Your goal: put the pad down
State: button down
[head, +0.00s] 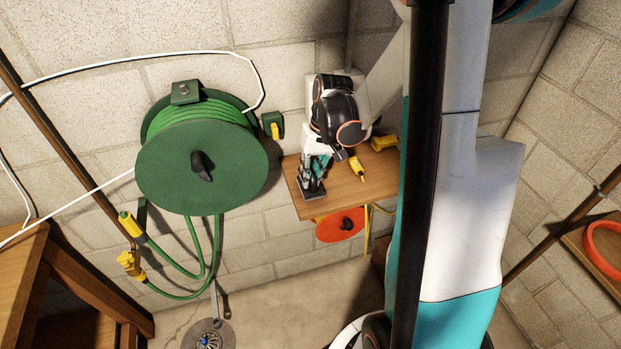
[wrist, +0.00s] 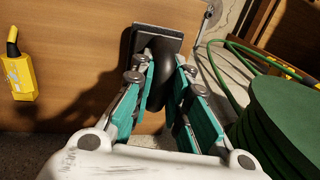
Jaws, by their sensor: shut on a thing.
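The pad (head: 312,192) is a dark grey rectangular plate with a black rounded handle. My gripper (head: 315,170) is shut on the pad's handle, over the left end of a small wooden wall shelf (head: 342,190). In the wrist view the handle sits between the teal fingers of my gripper (wrist: 165,75). The pad's plate (wrist: 150,35) extends beyond the fingertips there, near the shelf's edge. I cannot tell whether the pad touches the shelf or is just above it. The fingers hide part of the handle.
A yellow tool with a black tip (head: 357,168) lies right of my gripper on the shelf. Another yellow item (head: 384,142) is farther back. A green hose reel (head: 200,160) hangs to the left. An orange disc (head: 340,226) is below the shelf.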

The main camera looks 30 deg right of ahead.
jog(key=shift+f, duration=0.25)
jog(key=shift+f, duration=0.1)
jog(key=shift+f, duration=0.1)
jog(key=c, duration=1.6)
grip_release()
jog(key=shift+o, duration=0.2)
notch_tip(320, 180, up, 12)
jog(key=d+p, duration=0.2)
jog(key=p, duration=0.2)
jog(key=shift+s+d, duration=0.15)
jog(key=shift+s, duration=0.2)
